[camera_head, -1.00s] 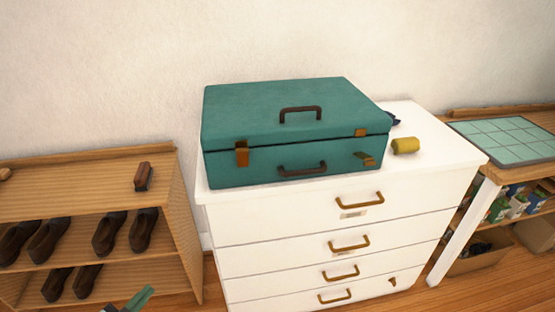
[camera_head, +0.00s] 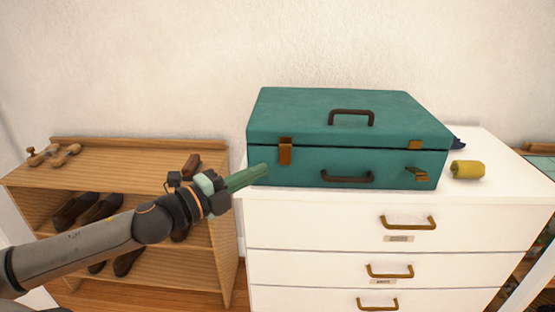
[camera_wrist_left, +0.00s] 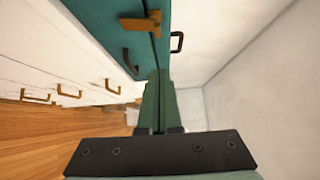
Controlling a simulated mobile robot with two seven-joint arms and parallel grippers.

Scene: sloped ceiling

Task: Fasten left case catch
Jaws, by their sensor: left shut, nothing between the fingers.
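A teal case (camera_head: 310,170) lies with its lid down on the white dresser; a thin dark seam runs along its front. The left catch (camera_head: 286,151) is a brass piece lying across the seam; it also shows in the left wrist view (camera_wrist_left: 140,24). I cannot tell whether it is fastened. The right catch (camera_head: 416,174) hangs open and juts out below its brass plate on the lid. My left gripper (camera_head: 264,170), with green fingers, is shut and empty just in front of the case's left end, below and left of the left catch. My right gripper is not in view.
The white dresser (camera_head: 310,225) has brass drawer handles. A yellow roll (camera_head: 467,170) sits right of the case. A wooden shelf (camera_head: 110,155) with shoes and a brush stands left, behind my left arm. A white wall is behind the case.

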